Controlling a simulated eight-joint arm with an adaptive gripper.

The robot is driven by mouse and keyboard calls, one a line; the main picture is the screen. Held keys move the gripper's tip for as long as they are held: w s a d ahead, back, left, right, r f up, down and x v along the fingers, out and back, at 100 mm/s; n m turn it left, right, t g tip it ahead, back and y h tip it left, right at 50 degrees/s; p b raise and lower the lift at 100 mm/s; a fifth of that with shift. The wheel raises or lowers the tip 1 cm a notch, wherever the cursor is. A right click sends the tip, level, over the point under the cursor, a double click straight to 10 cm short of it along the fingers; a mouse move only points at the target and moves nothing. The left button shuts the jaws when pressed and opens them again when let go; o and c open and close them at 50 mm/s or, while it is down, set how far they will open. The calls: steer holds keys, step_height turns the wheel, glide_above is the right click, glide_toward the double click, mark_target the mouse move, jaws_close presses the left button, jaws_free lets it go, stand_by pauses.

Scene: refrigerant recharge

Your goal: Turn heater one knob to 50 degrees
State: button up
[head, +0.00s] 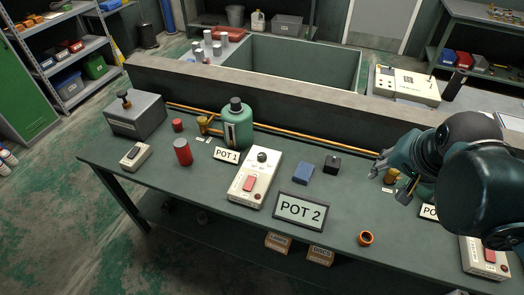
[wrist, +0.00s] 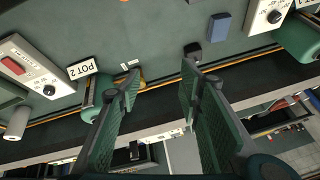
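A white heater box (head: 255,178) with a black knob (head: 262,156) and a red switch stands mid-table beside the POT 1 label (head: 227,155); I take it as heater one. It shows at the upper right of the wrist view (wrist: 268,12), with its knob (wrist: 274,17). A second such heater (head: 485,257) is at the right edge of the table, partly behind my arm; the wrist view shows it (wrist: 30,65) beside a POT 2 label. My gripper (head: 382,168) is open and empty above the table's right part, well away from heater one. The knob's degree marks are too small to read.
A green tank (head: 237,128) stands behind heater one. A large POT 2 sign (head: 303,211), a blue block (head: 303,173) and a black block (head: 332,164) lie between heater one and my gripper. A copper pipe (head: 300,143) runs along the back, before a raised ledge.

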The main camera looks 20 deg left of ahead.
steer(key=w+a+m+g+p, duration=0.2)
steer(key=w+a+m+p, duration=0.15)
steer(key=w+a, duration=0.55)
steer(key=m+g+p, duration=0.4)
steer(key=m+p, duration=0.2)
steer(key=m, duration=0.3)
glide_toward(262, 155)
steer(key=shift+a+f+h, duration=0.1)
steer(key=shift+f+h, duration=0.05)
steer(key=shift+h, duration=0.25)
steer(key=shift+s+a+f+m, duration=0.1)
steer(key=shift+a+f+m, duration=0.15)
steer(key=shift+a+f, duration=0.05)
steer(key=shift+f, duration=3.9)
steer(key=shift+c, duration=0.5)
